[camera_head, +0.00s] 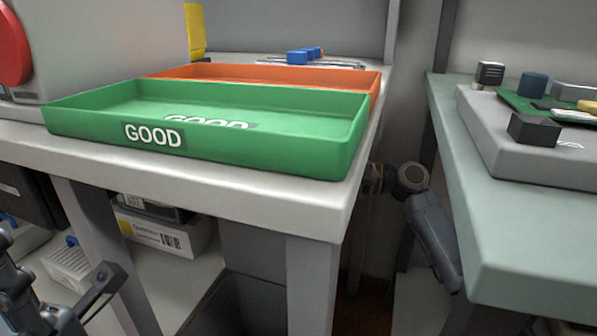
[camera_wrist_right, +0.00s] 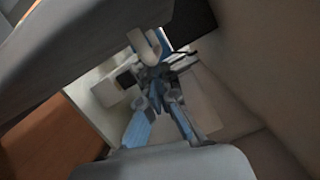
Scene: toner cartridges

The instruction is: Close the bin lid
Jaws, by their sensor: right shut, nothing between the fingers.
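No bin lid can be made out for certain. In the head view a dark grey box (camera_head: 245,305) stands under the table, cut off by the lower edge; it may be the bin. In the right wrist view my right gripper (camera_wrist_right: 158,92) is shut and empty, its fingertips close together. A pale curved hook-like piece (camera_wrist_right: 147,46) lies just past the fingertips; I cannot tell whether they touch. Dark parts of my left gripper (camera_head: 100,285) show at the lower left of the head view; its jaw opening is unclear. My right gripper is not clear in the head view.
A green tray marked GOOD (camera_head: 255,150) and an orange tray (camera_head: 345,78) sit on the light table (camera_head: 310,205). A second bench (camera_head: 530,240) stands at the right with a grey fixture (camera_head: 500,145). A narrow gap separates them. A white carton (camera_head: 155,232) is on the lower shelf.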

